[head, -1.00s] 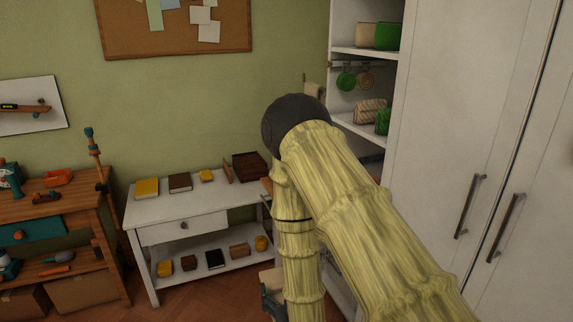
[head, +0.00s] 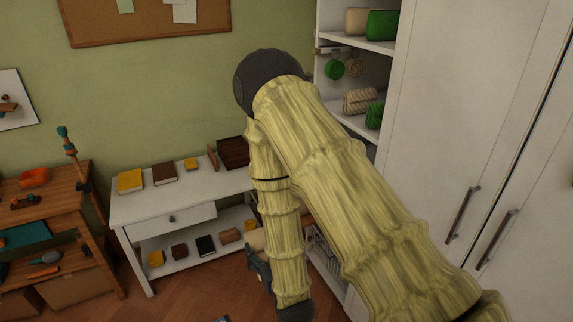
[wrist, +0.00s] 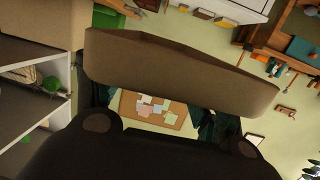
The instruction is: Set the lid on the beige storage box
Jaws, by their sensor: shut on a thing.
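A brownish-beige lid (wrist: 180,75), seen as a broad slab, spans the middle of the wrist view. My gripper (head: 262,270) is shut on it; its dark teal fingers show at both ends below the slab. In the head view, the gripper shows low, mostly hidden behind my yellow arm, with a small beige part of the lid (head: 255,240) beside it. I cannot pick out the beige storage box for certain. A plain brownish surface (wrist: 40,25) fills the wrist view's upper left corner, but I cannot tell what it is.
A white side table (head: 190,200) with books and boxes stands at the left wall, beside a wooden workbench (head: 45,210). A white shelf unit (head: 355,122) holds green and beige bags. Tall white cabinet doors (head: 460,120) close off the right. Wooden floor (head: 190,290) shows below.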

